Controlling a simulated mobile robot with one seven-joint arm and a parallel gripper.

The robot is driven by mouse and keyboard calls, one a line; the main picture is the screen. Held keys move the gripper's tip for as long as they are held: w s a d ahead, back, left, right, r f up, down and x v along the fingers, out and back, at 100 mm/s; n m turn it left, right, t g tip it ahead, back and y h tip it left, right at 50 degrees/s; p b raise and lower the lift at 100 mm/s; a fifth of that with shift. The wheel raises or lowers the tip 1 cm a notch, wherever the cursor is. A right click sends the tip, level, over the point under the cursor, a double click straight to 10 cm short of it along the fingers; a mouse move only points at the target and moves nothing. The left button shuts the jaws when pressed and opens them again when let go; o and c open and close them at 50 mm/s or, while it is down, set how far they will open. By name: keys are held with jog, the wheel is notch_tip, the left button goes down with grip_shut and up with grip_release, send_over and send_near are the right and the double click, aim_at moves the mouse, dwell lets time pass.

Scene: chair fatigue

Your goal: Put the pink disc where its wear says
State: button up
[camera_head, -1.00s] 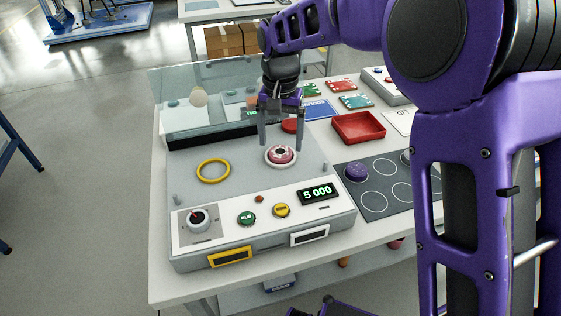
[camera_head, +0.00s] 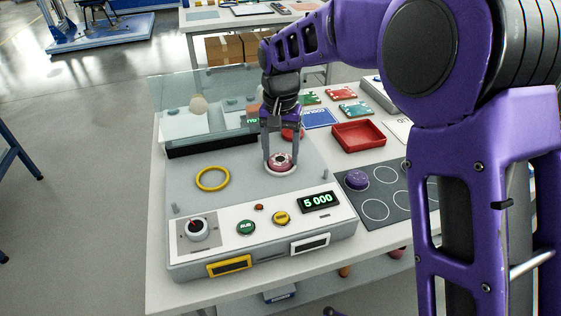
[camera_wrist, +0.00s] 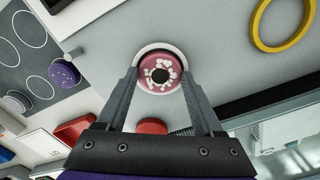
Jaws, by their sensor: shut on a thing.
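The pink disc (camera_head: 280,160) sits in a white ring-shaped seat (camera_head: 279,172) on the grey test machine. In the wrist view the pink disc (camera_wrist: 160,72) has a dark centre with pale worn patches around it. My gripper (camera_head: 281,166) points down at the seat, its two fingers shut on the disc's sides. The machine's display (camera_head: 320,202) reads 5 000.
An empty yellow ring (camera_head: 213,179) lies left of the seat. A clear shield (camera_head: 205,108) stands behind. A red tray (camera_head: 359,137) is at the right. A dark mat (camera_head: 376,191) with white circles holds a purple disc (camera_head: 356,176). A red disc (camera_head: 293,134) lies behind my gripper.

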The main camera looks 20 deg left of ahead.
aim_at(281, 159)
jog(key=shift+r+p, duration=2.1)
jog(key=shift+r, duration=0.45)
